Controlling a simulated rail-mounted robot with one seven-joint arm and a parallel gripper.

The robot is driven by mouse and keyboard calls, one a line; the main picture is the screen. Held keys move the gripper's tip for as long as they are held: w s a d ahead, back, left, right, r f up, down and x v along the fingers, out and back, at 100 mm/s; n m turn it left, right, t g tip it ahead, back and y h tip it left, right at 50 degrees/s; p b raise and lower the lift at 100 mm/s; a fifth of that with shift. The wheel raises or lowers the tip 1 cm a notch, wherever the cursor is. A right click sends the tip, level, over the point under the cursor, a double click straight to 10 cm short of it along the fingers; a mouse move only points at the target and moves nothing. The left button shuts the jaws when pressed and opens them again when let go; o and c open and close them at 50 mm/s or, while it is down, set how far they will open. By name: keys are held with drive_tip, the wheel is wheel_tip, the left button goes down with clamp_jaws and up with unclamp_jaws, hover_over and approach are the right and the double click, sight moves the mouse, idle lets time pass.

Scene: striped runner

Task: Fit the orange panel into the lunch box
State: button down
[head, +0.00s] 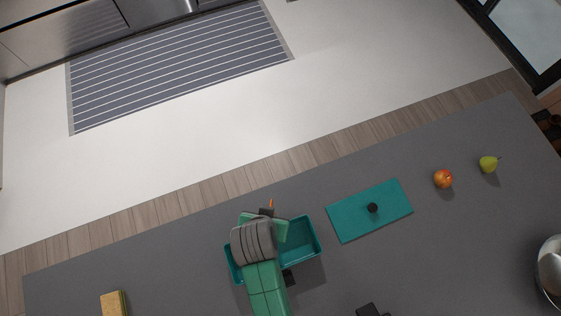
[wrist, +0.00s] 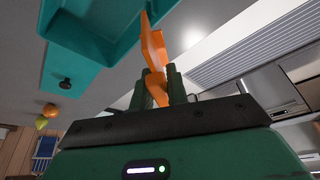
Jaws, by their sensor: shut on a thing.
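The orange panel (wrist: 153,48) stands up between my gripper's fingers in the wrist view. My gripper (wrist: 158,88) is shut on its lower part. In the head view only a small orange tip (head: 271,203) of the panel shows, past my gripper (head: 266,212). The teal lunch box (head: 304,242) is open and lies partly under my arm, which hides its left middle. It also shows at the upper left of the wrist view (wrist: 95,28), beside the panel. I cannot tell whether the panel touches the box.
A teal lid (head: 350,222) with a black knob (head: 372,208) lies right of the box. A peach (head: 443,179) and a green pear (head: 488,164) sit farther right. A metal bowl (head: 550,275) is at the right edge, a yellow sponge-like block (head: 114,303) at lower left.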

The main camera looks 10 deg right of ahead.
drive_tip(key=s+m+h, duration=0.1)
drive_tip(key=s+m, duration=0.2)
drive_tip(key=s, duration=0.4)
drive_tip(key=f, duration=1.1)
drive_tip(key=shift+d, duration=0.2)
drive_tip(key=shift+f, duration=0.1)
drive_tip(key=c, duration=1.4)
unclamp_jaws()
drive_tip(key=v, duration=1.2)
drive_tip(key=shift+w+r+p, duration=0.2)
drive_tip(key=shift+p, duration=0.15)
